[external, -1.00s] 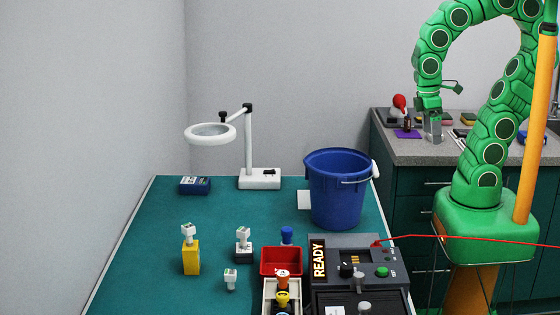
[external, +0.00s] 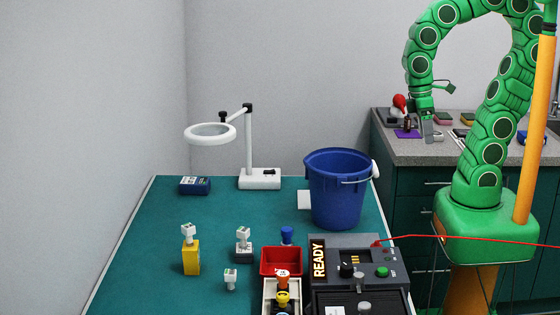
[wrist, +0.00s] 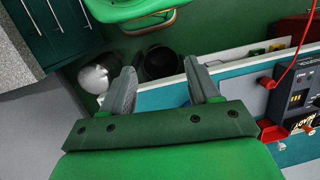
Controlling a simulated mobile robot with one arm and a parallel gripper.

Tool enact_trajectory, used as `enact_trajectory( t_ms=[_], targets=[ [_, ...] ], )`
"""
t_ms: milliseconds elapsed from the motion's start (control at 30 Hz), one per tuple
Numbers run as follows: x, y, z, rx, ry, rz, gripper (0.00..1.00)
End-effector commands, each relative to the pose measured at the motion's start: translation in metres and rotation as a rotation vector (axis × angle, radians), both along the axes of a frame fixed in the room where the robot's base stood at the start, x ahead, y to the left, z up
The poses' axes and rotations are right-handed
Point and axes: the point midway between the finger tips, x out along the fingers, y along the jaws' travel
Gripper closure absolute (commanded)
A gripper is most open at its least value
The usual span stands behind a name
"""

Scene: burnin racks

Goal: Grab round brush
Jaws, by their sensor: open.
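I cannot make out a round brush for certain in either view. My gripper (external: 431,132) is over the grey counter on the right in the external view, beside the purple mat (external: 407,134) with a small dark item (external: 407,124) on it. In the wrist view my gripper (wrist: 159,68) has its two grey fingers apart, with nothing held between them. Past the fingertips a dark round opening (wrist: 162,64) shows low down, with a whitish rounded object (wrist: 97,77) left of it.
A blue bucket (external: 338,190), a magnifier lamp (external: 260,180), a red bin (external: 281,262) and a tester reading READY (external: 355,248) stand on the teal table (external: 145,265). A red cable (external: 460,238) crosses in front of my base. Small items lie on the counter (external: 455,155).

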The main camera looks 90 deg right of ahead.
Motion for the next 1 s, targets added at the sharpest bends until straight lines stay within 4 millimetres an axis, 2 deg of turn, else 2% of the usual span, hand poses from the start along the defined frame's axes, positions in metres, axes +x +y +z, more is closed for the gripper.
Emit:
enact_trajectory(
  t_ms=[500, 1000],
  targets=[
    [0.085, 0.083, 0.006, 0.244, 0.145, -0.186, 0.39],
    [0.177, 0.151, 0.009, 0.464, 0.311, -0.386, 0.39]
  ],
)
